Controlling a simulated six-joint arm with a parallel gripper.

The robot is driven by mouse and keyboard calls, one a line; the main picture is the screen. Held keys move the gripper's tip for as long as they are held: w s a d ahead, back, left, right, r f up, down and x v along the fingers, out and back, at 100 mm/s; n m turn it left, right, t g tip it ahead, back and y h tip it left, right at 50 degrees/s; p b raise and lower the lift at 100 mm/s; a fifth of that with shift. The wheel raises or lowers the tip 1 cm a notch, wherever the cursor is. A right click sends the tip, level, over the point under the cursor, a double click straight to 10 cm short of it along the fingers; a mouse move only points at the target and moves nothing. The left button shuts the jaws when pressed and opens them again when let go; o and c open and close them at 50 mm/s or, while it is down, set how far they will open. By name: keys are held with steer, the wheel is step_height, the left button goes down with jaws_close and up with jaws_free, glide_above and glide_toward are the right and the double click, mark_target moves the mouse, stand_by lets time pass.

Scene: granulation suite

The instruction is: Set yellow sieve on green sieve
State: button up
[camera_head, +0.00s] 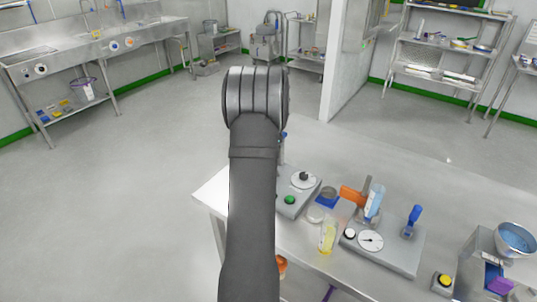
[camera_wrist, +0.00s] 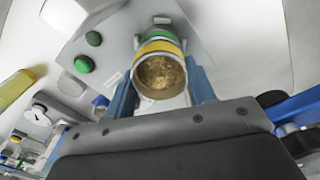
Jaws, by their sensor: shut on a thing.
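In the wrist view the yellow sieve (camera_wrist: 160,47) is a short ring, seen from its open end, with brownish, grainy-looking material inside. My gripper (camera_wrist: 162,72) has its two blue fingers on either side of it and is shut on it. The green sieve (camera_wrist: 157,33) shows as a green rim just beyond the yellow one, nearly in line with it and partly covered by it. I cannot tell whether the two rims touch. In the head view my arm hides both sieves and the fingers.
In the head view a grey device with a green button (camera_head: 290,199) stands beside my arm on the bench. To its right are a yellow-filled container (camera_head: 328,236), a dial device (camera_head: 371,241) and a steel bowl (camera_head: 516,239). Open floor lies left of the bench.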

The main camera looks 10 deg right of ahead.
steer(key=shift+f, duration=0.4)
stand_by(0.7)
steer(key=o, duration=1.4)
steer(key=shift+r, duration=0.1)
steer(key=shift+r, duration=3.9)
steer(key=shift+f, duration=3.95)
